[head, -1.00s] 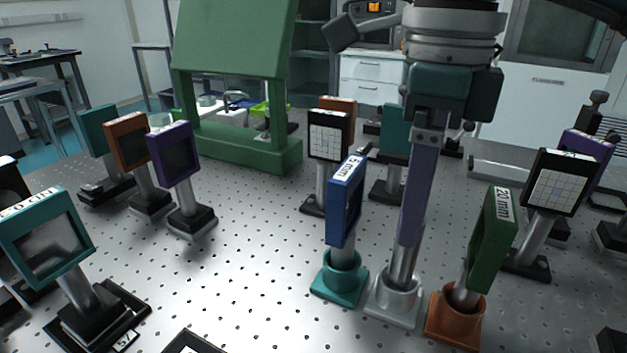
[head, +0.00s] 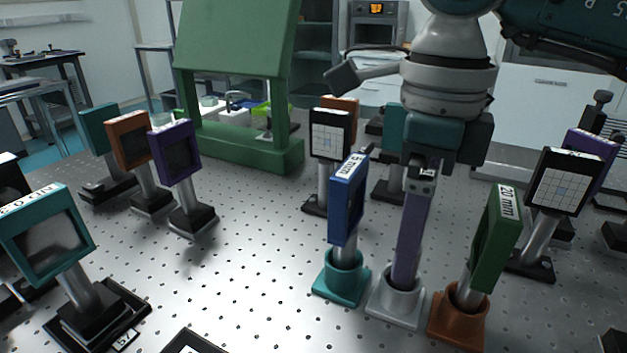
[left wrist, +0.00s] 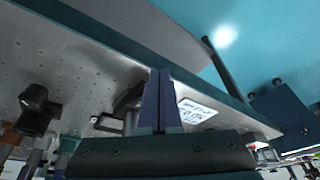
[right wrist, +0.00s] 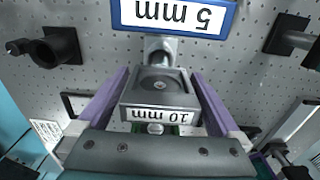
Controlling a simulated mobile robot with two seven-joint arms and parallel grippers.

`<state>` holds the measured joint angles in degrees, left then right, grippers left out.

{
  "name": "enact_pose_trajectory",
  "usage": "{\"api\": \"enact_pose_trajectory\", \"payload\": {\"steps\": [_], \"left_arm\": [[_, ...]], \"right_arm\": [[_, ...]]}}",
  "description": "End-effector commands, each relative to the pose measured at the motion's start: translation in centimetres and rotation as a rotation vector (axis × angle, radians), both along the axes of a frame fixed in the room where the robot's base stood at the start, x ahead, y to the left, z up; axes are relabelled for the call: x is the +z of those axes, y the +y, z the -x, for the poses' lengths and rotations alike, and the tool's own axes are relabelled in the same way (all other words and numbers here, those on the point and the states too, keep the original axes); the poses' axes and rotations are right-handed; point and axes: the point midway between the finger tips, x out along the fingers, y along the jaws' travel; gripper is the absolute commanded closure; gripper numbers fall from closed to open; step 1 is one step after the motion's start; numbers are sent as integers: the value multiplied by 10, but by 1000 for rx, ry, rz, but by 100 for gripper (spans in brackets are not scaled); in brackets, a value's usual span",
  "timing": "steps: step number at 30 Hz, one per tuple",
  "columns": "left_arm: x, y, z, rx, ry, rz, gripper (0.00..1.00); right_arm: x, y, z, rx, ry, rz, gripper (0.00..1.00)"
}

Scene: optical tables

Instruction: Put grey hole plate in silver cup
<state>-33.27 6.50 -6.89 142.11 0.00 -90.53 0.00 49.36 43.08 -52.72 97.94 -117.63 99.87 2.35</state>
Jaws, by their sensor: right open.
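The grey hole plate, labelled 10 mm (right wrist: 160,113), shows in the right wrist view between the purple fingers of my right gripper (right wrist: 160,85). The fingers are open around it, with narrow gaps at its sides. In the head view my right gripper (head: 405,280) points down at the silver cup (head: 394,308); its near finger hides the plate and post. The post appeared in the cup's mouth earlier; its seating is hidden now. My left gripper (left wrist: 160,98) shows only in the left wrist view, its fingers together and empty.
A blue 5 mm plate (head: 347,198) stands in a teal cup (head: 341,280) close left of the silver cup. A green 20 mm plate (head: 496,238) leans in an orange cup (head: 457,318) close right.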

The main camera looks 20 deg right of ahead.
Motion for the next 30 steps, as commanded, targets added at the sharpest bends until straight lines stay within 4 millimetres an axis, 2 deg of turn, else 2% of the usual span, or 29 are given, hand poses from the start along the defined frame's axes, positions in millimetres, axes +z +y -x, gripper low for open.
{"api": "enact_pose_trajectory", "payload": {"steps": [5,7,15,21,25,30], "left_arm": [[5,0,0,-2,0,-2,100],[4,1,0,-2,-1,-4,100],[4,3,0,-7,-1,-11,100],[7,3,0,-7,-1,-11,100],[8,3,0,-7,-1,-11,100],[8,3,0,-6,0,-9,100]], "right_arm": [[8,0,-1,0,-2,-1,0],[18,0,-1,1,-5,0,0],[79,0,-1,1,-7,-1,0],[113,0,-1,0,-3,0,0],[122,0,0,0,-1,-1,0],[124,0,0,0,0,0,0]]}}
